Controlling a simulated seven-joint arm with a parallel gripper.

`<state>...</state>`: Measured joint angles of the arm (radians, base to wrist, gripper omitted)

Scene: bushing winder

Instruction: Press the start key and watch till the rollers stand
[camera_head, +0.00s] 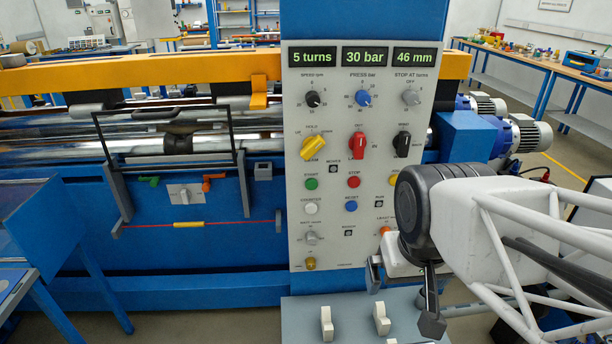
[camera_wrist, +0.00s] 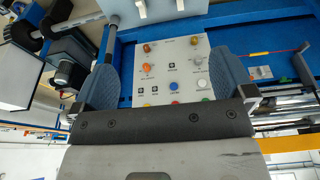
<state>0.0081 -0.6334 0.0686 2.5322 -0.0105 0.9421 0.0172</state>
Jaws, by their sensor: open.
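The grey control panel (camera_head: 335,220) stands upright in the middle of the head view. Its green start key (camera_head: 311,184) is at the left, level with the red stop key (camera_head: 354,183). In the wrist view the panel is upside down, and the green key (camera_wrist: 206,100) shows just beyond my gripper's body. The shiny rollers (camera_head: 190,145) lie left of the panel; one still frame does not tell whether they turn. My gripper (camera_head: 403,290) is at the panel's lower right, apart from the start key. Its fingers (camera_wrist: 165,80) are wide apart with nothing between them.
The displays (camera_head: 365,56) read 5 turns, 30 bar and 46 mm. A yellow knob (camera_head: 313,146), a red knob (camera_head: 357,145) and a black knob (camera_head: 402,144) stick out above the keys. A grey ledge with white levers (camera_head: 326,322) lies below. A hinged guard frame (camera_head: 165,150) stands before the rollers.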

